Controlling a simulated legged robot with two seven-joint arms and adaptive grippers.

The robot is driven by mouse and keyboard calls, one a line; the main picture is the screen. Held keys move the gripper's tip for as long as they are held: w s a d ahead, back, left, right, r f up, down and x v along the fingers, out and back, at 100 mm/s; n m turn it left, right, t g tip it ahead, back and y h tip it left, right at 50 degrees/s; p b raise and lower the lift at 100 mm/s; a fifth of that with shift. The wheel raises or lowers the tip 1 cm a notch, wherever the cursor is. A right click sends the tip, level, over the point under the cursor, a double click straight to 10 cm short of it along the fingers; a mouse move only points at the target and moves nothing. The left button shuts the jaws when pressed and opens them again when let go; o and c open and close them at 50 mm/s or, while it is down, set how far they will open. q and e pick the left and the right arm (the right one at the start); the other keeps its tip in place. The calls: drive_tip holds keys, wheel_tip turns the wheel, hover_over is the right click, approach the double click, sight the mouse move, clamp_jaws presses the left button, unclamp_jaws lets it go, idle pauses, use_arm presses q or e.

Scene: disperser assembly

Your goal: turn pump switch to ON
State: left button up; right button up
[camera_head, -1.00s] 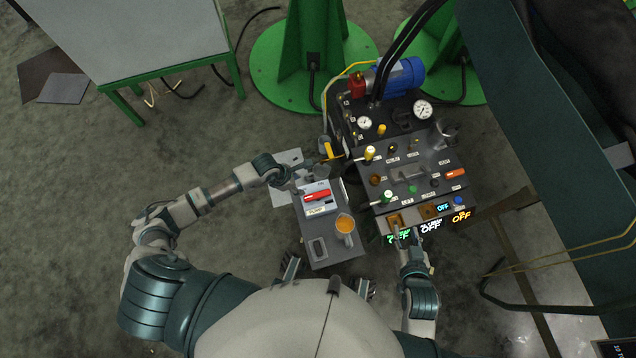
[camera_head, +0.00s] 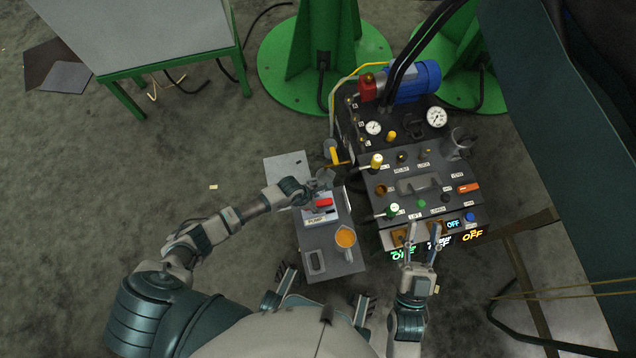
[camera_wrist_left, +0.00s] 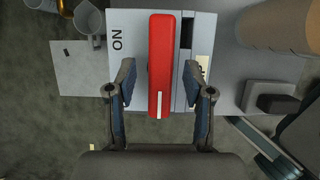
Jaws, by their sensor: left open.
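The pump switch is a red handle (camera_head: 324,203) on a light box labelled PUMP, on a grey side table (camera_head: 330,266). In the left wrist view the red handle (camera_wrist_left: 161,50) is upright in the picture, with the ON label to its left. My left gripper (camera_wrist_left: 160,82) is open, one finger on each side of the handle's lower part; gaps show on both sides. In the head view my left gripper (camera_head: 312,194) partly covers the switch box. My right gripper (camera_head: 424,236) has its fingers apart in front of the control panel, with nothing seen between them.
A cup of orange liquid (camera_head: 345,238) stands on the side table below the switch. The control panel (camera_head: 419,186) with knobs and lit OFF displays is to the right. A yellow-handled valve (camera_head: 334,154) is just above the table.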

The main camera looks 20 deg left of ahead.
use_arm(q)
drive_tip(key=shift+d+f, duration=0.15)
use_arm(e)
drive_tip(key=shift+s+d+r, duration=0.15)
drive_tip(key=shift+s+r, duration=0.05)
drive_tip(key=shift+r, duration=0.1)
use_arm(q)
clamp_jaws()
use_arm(e)
drive_tip(key=shift+w, duration=0.1)
